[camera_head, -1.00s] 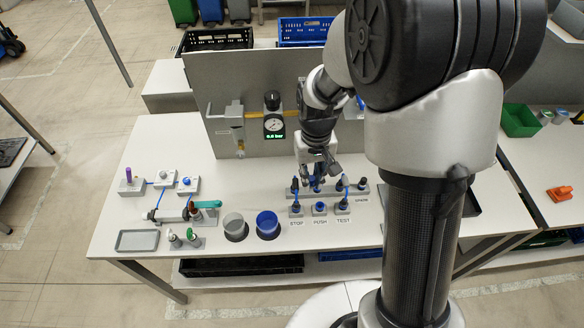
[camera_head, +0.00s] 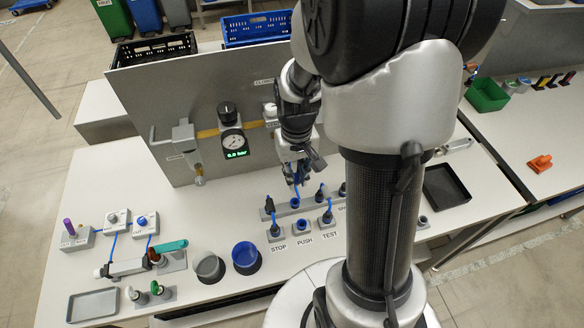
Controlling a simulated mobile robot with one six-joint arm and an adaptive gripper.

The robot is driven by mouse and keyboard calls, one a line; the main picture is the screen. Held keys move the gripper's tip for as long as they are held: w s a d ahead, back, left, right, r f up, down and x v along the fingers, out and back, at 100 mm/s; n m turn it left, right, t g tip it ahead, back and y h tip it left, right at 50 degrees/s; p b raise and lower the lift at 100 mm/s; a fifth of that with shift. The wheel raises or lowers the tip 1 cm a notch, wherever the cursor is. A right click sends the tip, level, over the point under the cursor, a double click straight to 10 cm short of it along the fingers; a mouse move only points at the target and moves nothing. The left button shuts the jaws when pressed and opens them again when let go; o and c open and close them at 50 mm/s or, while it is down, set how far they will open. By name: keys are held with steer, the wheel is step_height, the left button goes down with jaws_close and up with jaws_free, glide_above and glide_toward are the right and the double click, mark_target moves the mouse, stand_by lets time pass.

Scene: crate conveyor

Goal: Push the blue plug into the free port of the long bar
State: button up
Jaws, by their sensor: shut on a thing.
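My gripper (camera_head: 296,180) is above the long grey bar (camera_head: 282,209) and is shut on a slim blue piece, which I take to be the blue plug (camera_head: 296,192). The plug points down at a blue-ringed spot on the bar (camera_head: 294,203). I cannot tell whether its tip is in the port or just above it. Dark plugs with blue cables stand in the bar on both sides, at the left (camera_head: 269,205) and at the right (camera_head: 320,192). The bar's right end is hidden behind my arm.
Grey blocks marked STOP (camera_head: 275,235), PUSH (camera_head: 302,227) and TEST (camera_head: 328,220) stand in front of the bar. A panel with a gauge (camera_head: 233,143) rises behind. A grey cup (camera_head: 209,267) and a blue cup (camera_head: 246,257) stand at the front left. A black tray (camera_head: 447,186) lies right.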

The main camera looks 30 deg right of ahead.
mark_target(296, 183)
steer(key=shift+w+f+b, duration=0.1)
steer(key=shift+f+b, duration=2.9)
steer(key=shift+f, duration=1)
steer(key=shift+f+b, duration=0.6)
steer(key=shift+f, duration=0.4)
steer(key=o, duration=0.9)
steer(key=shift+o, duration=0.2)
steer(key=o, duration=0.5)
steer(key=shift+o, duration=0.2)
steer(key=shift+r+p, duration=2.6)
steer(key=shift+r, duration=0.45)
